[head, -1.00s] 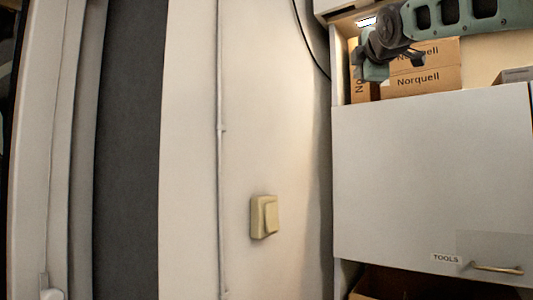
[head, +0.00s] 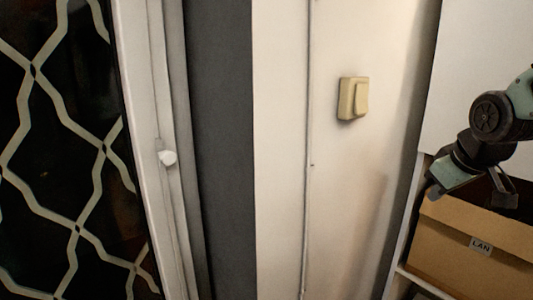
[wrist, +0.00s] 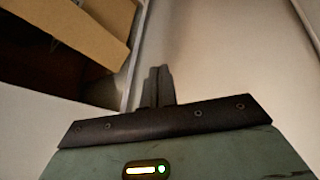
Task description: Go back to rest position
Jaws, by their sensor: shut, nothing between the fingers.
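My gripper shows in the wrist view (wrist: 158,87), its two dark fingers together and empty, pointing away from the green wrist housing. The fingertips are hard to make out there. I cannot tell whether the gripper touches the box.
A beige light switch (head: 352,98) is on the pale wall left of the cabinet. The white cabinet door (head: 475,50) is behind my arm. A dark patterned panel (head: 60,160) and a white frame with a knob (head: 168,157) stand at the left. The cardboard box (wrist: 75,30) fills the wrist view's upper left.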

